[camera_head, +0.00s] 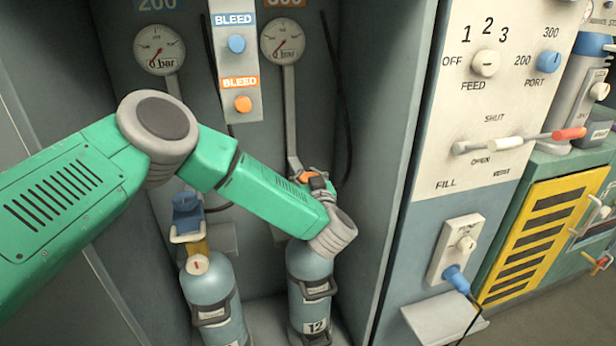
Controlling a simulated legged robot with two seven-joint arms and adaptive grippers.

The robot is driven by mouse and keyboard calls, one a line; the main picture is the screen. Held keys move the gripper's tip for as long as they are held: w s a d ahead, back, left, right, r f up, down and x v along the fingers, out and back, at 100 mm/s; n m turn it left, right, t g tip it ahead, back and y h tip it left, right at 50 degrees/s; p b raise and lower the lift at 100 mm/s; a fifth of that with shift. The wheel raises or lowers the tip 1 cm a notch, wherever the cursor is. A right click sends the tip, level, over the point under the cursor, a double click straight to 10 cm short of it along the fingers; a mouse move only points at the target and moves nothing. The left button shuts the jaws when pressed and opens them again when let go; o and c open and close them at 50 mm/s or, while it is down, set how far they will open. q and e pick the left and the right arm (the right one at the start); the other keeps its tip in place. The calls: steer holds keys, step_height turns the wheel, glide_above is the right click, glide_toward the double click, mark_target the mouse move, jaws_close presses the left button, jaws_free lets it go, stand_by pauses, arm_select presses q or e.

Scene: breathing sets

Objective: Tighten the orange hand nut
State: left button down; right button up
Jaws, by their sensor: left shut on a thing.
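The orange hand nut (303,177) shows as a small patch of orange at the top of the right cylinder, below the pipe of the right gauge. My left arm reaches across from the left, and its wrist hides most of the valve there. My left gripper (318,183) is at the nut, shut on it; only a small dark part shows, and the fingertips are mostly hidden. The right cylinder (311,270), marked 12, stands upright below my wrist. My right gripper is not in view.
Two gauges (159,49) and the bleed panel (236,65) are on the back wall. The bay's right wall (385,130) stands close to my wrist. A control panel (500,80) with knobs and levers is further right.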

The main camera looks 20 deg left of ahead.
arm_select(q)
steer(key=shift+s+d+f, duration=0.15)
steer(key=shift+d+f, duration=0.05)
steer(key=shift+s+n+g+y+p, duration=0.1)
steer(key=shift+n+g+y+p, duration=0.4)
steer(key=shift+n+g+y, duration=0.4)
steer(key=shift+s+a+f+n+g+y, duration=0.1)
steer(key=shift+s+a+n+g+y, duration=0.05)
steer(key=shift+n+g+y, duration=0.5)
steer(key=shift+s+a+n+g+y, duration=0.15)
steer(key=shift+n+g+y, duration=0.35)
steer(key=shift+y, duration=0.25)
steer(key=c, duration=1.3)
jaws_free()
steer(key=o, duration=0.3)
steer(key=shift+s+d, duration=0.1)
steer(key=shift+d, duration=0.05)
steer(key=shift+r, duration=0.25)
steer(key=shift+d, duration=0.1)
